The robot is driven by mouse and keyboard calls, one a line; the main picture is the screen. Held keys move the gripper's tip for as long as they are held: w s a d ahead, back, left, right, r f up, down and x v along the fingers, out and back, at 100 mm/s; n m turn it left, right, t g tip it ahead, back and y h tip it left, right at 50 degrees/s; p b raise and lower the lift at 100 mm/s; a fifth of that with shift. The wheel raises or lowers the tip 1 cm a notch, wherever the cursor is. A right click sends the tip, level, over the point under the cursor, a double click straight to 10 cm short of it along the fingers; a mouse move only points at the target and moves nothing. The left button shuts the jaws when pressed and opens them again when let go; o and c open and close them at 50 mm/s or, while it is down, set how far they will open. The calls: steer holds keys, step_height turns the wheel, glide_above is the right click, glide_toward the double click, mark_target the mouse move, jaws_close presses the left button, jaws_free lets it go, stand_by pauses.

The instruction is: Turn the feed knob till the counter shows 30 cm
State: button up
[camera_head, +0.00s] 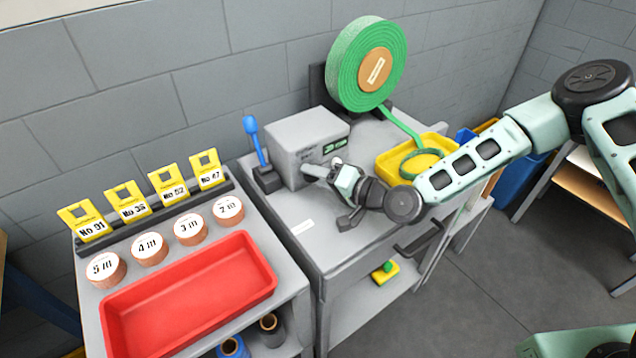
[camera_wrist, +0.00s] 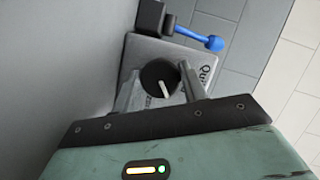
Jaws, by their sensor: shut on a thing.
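The grey feeder box (camera_head: 300,135) stands on the grey bench, with a small dark counter (camera_head: 335,145) on its front. Its green digits are too small to read surely. My gripper (camera_head: 322,168) is at the front of the box and hides the knob in the head view. In the wrist view the feed knob (camera_wrist: 158,76) is a dark disc with a white pointer line slanting down to the right. The fingers of my gripper (camera_wrist: 160,90) stand on either side of it, shut on it.
A blue-handled lever (camera_head: 253,140) stands left of the box. A green webbing roll (camera_head: 350,65) feeds a strip down to a yellow bin (camera_head: 395,170) on the right. A red tray (camera_head: 185,300), copper-coloured discs and yellow tags sit on the left bench.

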stand_by(0.4)
steer(key=shift+w, duration=0.1)
steer(key=o, duration=1)
steer(key=shift+d, duration=0.1)
steer(key=b+v, duration=0.2)
steer(key=v, duration=1.5)
steer(key=shift+d+b, duration=0.15)
steer(key=shift+b, duration=0.2)
steer(key=shift+f, duration=0.1)
